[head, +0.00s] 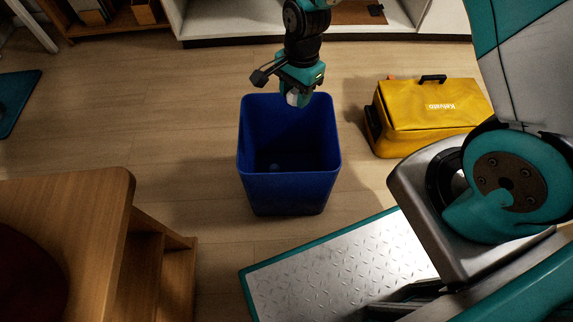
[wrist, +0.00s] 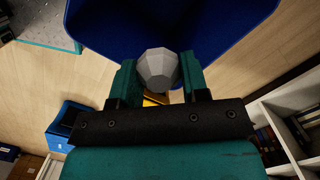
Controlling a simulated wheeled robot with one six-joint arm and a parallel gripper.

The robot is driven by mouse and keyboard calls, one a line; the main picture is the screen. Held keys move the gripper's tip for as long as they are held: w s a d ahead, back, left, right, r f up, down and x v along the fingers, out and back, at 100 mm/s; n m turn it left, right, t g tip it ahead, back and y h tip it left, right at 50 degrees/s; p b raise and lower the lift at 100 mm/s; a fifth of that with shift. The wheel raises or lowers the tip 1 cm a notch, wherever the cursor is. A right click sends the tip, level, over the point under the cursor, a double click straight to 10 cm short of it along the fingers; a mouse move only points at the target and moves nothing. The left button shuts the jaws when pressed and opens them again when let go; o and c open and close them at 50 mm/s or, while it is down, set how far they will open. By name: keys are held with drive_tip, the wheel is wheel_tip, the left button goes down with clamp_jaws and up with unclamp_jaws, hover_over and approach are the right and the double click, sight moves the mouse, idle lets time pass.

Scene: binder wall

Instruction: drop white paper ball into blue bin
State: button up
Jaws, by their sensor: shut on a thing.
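The white paper ball (wrist: 157,69) is a faceted, greyish-white lump held between the two teal fingers of my gripper (wrist: 158,76) in the wrist view. In the head view my gripper (head: 298,97) points down at the back rim of the blue bin (head: 290,190), with the ball (head: 293,99) partly hidden between its fingers. The bin stands upright and open on the floor. It also fills the top of the wrist view (wrist: 110,30), beyond the ball. A small pale spot shows on the bin's dark floor; I cannot tell what it is.
A yellow bag (head: 430,115) lies on the floor right of the bin. A wooden desk (head: 60,210) stands at the lower left. White shelving (head: 440,20) runs along the back. The wooden floor (head: 190,120) left of the bin is clear.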

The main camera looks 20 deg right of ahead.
wheel_tip(320, 180, down, 6)
drive_tip(key=b, duration=0.5)
drive_tip(key=shift+r+b, duration=0.1)
drive_tip(key=shift+b, duration=0.3)
drive_tip(key=shift+r, duration=0.1)
drive_tip(key=o, duration=1)
drive_tip(key=shift+c, duration=0.2)
wheel_tip(320, 180, up, 17)
drive_tip(key=d+p, duration=0.2)
drive_tip(key=p, duration=0.5)
drive_tip(key=shift+w+r+p, duration=0.15)
drive_tip(key=shift+w+p, duration=0.2)
drive_tip(key=shift+w, duration=0.1)
